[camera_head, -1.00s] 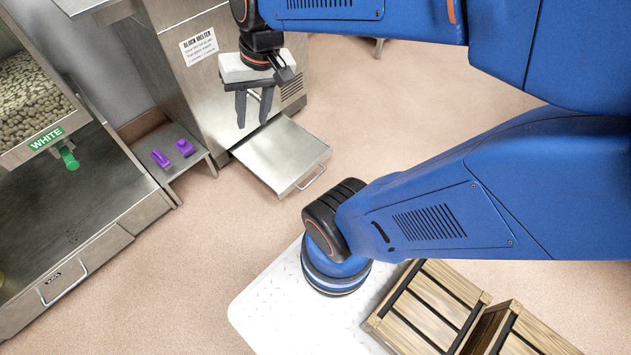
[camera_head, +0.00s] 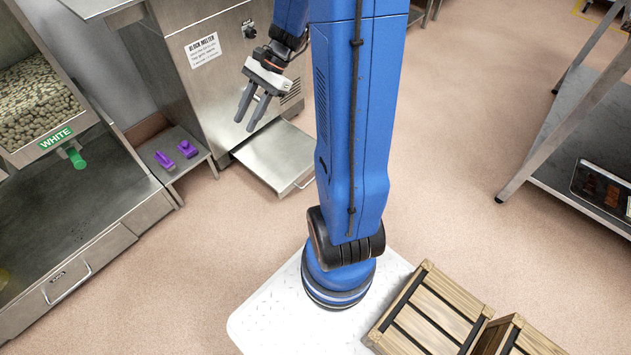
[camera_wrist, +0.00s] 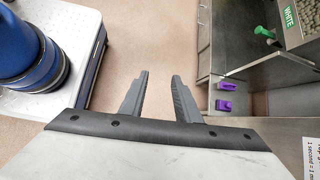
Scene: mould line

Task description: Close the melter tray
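The melter tray (camera_head: 268,156) is a flat metal tray at the foot of the steel block melter (camera_head: 200,75). It sticks out over the floor, with its handle (camera_head: 304,182) at the front end, close beside my blue arm in the picture. My gripper (camera_head: 245,125) is above and to the left of the tray in the head view, tilted with its fingers pointing down and left. The two grey fingers are apart with nothing between them, as the wrist view (camera_wrist: 160,74) also shows. The tray does not show in the wrist view.
A small shelf with purple pieces (camera_head: 187,149) stands left of the melter, beside a dispenser with a green tap (camera_head: 76,158). Wooden crates (camera_head: 430,310) stand at my base. A metal rack (camera_head: 570,150) is at right. Open floor lies between the tray and the rack.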

